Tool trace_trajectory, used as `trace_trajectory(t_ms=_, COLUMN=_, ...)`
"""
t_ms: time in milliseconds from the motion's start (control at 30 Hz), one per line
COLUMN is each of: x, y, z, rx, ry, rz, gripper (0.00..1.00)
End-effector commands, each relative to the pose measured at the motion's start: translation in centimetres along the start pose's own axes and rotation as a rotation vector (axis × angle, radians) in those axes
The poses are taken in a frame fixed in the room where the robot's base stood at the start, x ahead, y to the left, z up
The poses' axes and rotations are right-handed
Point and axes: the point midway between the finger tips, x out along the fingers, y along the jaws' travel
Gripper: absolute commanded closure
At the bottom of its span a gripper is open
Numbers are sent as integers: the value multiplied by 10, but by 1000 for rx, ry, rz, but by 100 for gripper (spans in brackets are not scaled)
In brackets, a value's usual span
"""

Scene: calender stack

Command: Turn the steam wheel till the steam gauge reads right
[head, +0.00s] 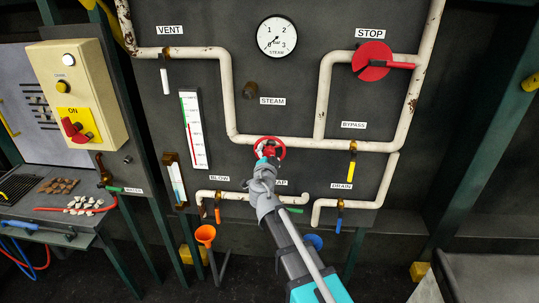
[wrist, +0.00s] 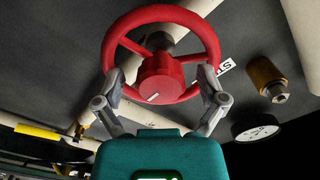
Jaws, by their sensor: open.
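The red steam wheel (head: 276,143) sits on the white pipe in the middle of the dark panel, partly hidden by my gripper (head: 266,160). In the wrist view the wheel (wrist: 211,38) fills the top, with its round hub between the fingers. My gripper (wrist: 160,76) is open, one finger at each side of the hub, near the lower rim. I cannot tell if they touch it. The white steam gauge (head: 277,37) is above, marked 0 to 3 bar; its needle is too small to read surely. The gauge also shows edge-on in the wrist view (wrist: 255,129).
A yellow bypass handle (head: 352,167) and an orange funnel (head: 205,234) are near my arm. A brass fitting (wrist: 266,75) protrudes right of the wheel. A switch box (head: 80,95) stands at left.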

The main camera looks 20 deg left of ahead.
Motion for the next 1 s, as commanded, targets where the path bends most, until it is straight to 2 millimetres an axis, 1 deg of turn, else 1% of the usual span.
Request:
trace_trajectory(t_ms=200, x=0, y=0, z=0, rx=0, ry=0, rz=0, gripper=9)
trace_trajectory(t_ms=233, x=0, y=0, z=0, rx=0, ry=0, rz=0, gripper=13)
trace_trajectory(t_ms=367, x=0, y=0, z=0, rx=0, ry=0, rz=0, gripper=37)
trace_trajectory(t_ms=400, x=0, y=0, z=0, rx=0, ry=0, rz=0, gripper=44)
trace_trajectory(t_ms=467, x=0, y=0, z=0, rx=0, ry=0, rz=0, gripper=56)
trace_trajectory(t_ms=500, x=0, y=0, z=0, rx=0, ry=0, rz=0, gripper=63)
trace_trajectory(t_ms=567, x=1, y=0, z=0, rx=0, ry=0, rz=0, gripper=74)
trace_trajectory(t_ms=600, x=1, y=0, z=0, rx=-1, ry=0, rz=0, gripper=82)
trace_trajectory(t_ms=667, x=1, y=0, z=0, rx=-1, ry=0, rz=0, gripper=91)
trace_trajectory(t_ms=733, x=-2, y=3, z=-3, rx=-1, ry=0, rz=-1, gripper=91)
trace_trajectory(t_ms=1000, x=3, y=-1, z=0, rx=-23, ry=1, rz=0, gripper=91)
